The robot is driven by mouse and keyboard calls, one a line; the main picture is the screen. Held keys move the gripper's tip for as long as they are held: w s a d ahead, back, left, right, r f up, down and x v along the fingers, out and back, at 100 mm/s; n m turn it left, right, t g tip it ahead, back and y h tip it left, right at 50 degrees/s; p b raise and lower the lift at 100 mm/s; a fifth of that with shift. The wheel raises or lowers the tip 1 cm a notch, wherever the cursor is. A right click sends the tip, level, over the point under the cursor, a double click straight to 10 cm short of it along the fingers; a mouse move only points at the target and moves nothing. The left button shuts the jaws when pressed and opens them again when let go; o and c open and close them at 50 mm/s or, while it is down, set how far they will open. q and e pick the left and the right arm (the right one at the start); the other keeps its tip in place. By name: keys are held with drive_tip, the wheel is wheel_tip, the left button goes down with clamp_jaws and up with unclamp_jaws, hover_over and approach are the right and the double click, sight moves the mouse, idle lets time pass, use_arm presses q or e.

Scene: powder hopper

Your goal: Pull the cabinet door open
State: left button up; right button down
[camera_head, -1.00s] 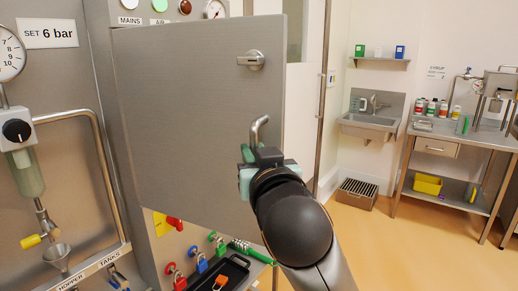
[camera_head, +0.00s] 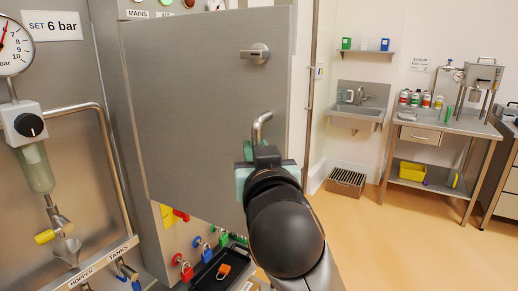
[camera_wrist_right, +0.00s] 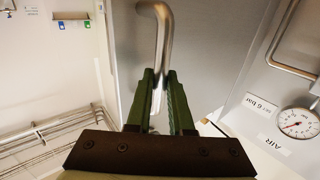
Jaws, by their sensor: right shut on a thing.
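The cabinet door (camera_head: 205,110) is a flat grey metal panel in the middle of the head view. Near its right edge it has a bent metal handle (camera_head: 261,128) and, higher up, a round latch with a lever (camera_head: 256,53). My right gripper (camera_head: 264,156) is at the handle's lower part, shut on it. In the right wrist view the green fingers (camera_wrist_right: 160,85) stand either side of the bar of the handle (camera_wrist_right: 152,20). My wrist hides the door's lower right corner. I cannot tell for sure whether the door stands ajar. My left gripper is not in view.
A panel with a gauge (camera_head: 14,48), a bent pipe and a funnel (camera_head: 66,248) stands left. Padlocks (camera_head: 206,252) and a black tray (camera_head: 222,272) are below the door. A sink (camera_head: 357,115) and a steel table (camera_head: 440,130) stand beyond open floor at right.

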drive_tip(key=shift+a+r, duration=0.1)
drive_tip(key=shift+a, duration=0.05)
drive_tip(key=c, duration=1)
unclamp_jaws()
drive_tip(key=shift+a, duration=0.15)
drive_tip(key=shift+o, duration=0.9)
drive_tip(key=shift+d, duration=0.2)
